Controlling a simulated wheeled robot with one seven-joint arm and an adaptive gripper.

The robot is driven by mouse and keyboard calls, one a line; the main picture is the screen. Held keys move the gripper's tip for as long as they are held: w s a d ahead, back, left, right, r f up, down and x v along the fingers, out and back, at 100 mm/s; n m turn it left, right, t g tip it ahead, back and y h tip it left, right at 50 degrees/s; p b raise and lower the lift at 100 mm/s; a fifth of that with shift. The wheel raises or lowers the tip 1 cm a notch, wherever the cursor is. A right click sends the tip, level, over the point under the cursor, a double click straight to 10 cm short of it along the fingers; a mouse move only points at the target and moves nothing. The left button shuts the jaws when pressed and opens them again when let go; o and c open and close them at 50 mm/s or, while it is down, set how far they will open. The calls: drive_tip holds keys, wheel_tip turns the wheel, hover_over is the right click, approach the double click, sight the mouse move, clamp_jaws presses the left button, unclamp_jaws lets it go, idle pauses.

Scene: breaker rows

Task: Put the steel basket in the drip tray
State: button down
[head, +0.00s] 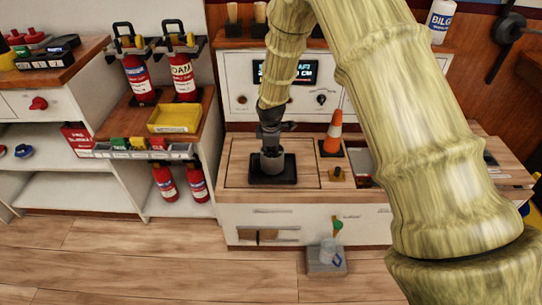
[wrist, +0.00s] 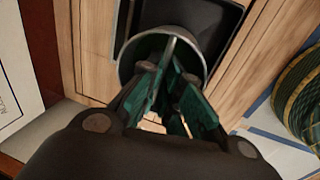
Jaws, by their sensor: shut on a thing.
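The steel basket (head: 272,163) is a small grey cup, upright at the middle of the wooden worktop. The black drip tray (head: 287,180) lies under it; I cannot tell whether the basket touches its floor or hangs just above. My gripper (head: 271,150) comes down from above and is shut on the basket. In the wrist view the teal fingers of my gripper (wrist: 176,95) are at the near rim of the basket (wrist: 130,50), and the dark tray (wrist: 225,12) shows beyond. My fingers and the basket hide part of the tray.
A shelf unit with a yellow bin (head: 174,119) and fire extinguishers (head: 185,78) is on the left. A grey block (head: 326,261) stands on the floor.

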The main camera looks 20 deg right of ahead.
drive_tip(key=shift+f, duration=0.95)
drive_tip(key=shift+f, duration=0.15)
drive_tip(key=c, duration=1.6)
unclamp_jaws()
drive_tip(key=r, duration=0.4)
drive_tip(key=s+r+p, duration=0.1)
drive_tip(key=r, duration=0.3)
drive_tip(key=s+r, duration=0.1)
drive_tip(key=r, duration=0.3)
drive_tip(key=shift+s+a+p, duration=0.15)
drive_tip(key=shift+a+p, duration=0.2)
drive_tip(key=shift+p, duration=0.05)
